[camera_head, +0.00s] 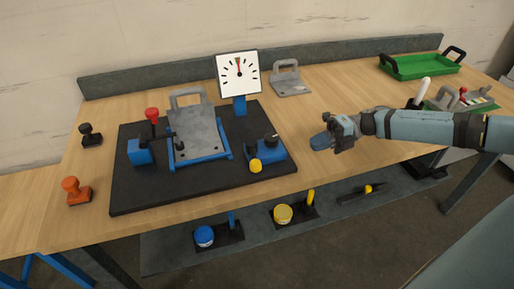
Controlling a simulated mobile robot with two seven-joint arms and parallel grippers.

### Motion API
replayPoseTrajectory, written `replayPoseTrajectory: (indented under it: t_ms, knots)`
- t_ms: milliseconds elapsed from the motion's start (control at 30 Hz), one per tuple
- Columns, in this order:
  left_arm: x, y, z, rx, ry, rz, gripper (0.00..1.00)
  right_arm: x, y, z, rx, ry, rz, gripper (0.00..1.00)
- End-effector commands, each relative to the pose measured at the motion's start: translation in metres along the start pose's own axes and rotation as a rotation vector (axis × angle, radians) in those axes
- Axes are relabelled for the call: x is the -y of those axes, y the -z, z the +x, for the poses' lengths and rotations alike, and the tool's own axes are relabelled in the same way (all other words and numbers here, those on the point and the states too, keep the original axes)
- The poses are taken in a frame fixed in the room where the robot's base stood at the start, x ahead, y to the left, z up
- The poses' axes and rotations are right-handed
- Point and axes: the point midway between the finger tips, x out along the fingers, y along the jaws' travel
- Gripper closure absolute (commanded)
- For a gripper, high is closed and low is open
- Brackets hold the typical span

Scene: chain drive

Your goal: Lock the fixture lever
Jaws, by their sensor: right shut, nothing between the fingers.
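A fixture stands on a black base board (120,195) on the workbench. A grey plate with a handle (197,135) sits in its blue frame. Left of the plate is a blue block (140,151) with a dark arm reaching toward the plate, and a red-knobbed lever (152,115) stands upright just behind it. Right of the plate is another blue block (268,150) with a yellow knob (255,166) at its front. I cannot tell which of these is the fixture lever. My right gripper (320,142) is shut and empty over the bench, right of the board and touching none of these. My left gripper is out of view.
A dial gauge (239,74) stands behind the plate. Another grey handled plate (291,80) lies at the back. A green tray (420,66) is at the far right. A black stamp-like piece (91,135) and an orange one (75,190) stand left. A lower shelf holds blue and yellow parts.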

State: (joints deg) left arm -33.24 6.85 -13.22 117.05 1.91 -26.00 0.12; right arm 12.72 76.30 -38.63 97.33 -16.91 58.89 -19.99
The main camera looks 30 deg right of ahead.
Motion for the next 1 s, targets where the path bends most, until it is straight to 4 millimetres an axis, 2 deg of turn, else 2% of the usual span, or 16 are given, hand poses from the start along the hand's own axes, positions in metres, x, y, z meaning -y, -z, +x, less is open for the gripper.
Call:
replayPoseTrajectory:
  t_ms: [267, 567, 767, 1000]
  knots:
    - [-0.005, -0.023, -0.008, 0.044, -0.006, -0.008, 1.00, -0.001, 0.000, -0.003, -0.005, 0.006, -0.005, 1.00]
    - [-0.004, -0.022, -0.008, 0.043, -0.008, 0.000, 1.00, -0.001, 0.000, 0.002, -0.005, 0.004, -0.004, 1.00]
    - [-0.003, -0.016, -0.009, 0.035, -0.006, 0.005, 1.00, -0.002, 0.001, 0.032, -0.008, 0.001, -0.007, 1.00]
    - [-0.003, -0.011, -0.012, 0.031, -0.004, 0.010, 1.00, -0.003, 0.001, 0.085, -0.007, 0.000, -0.005, 1.00]
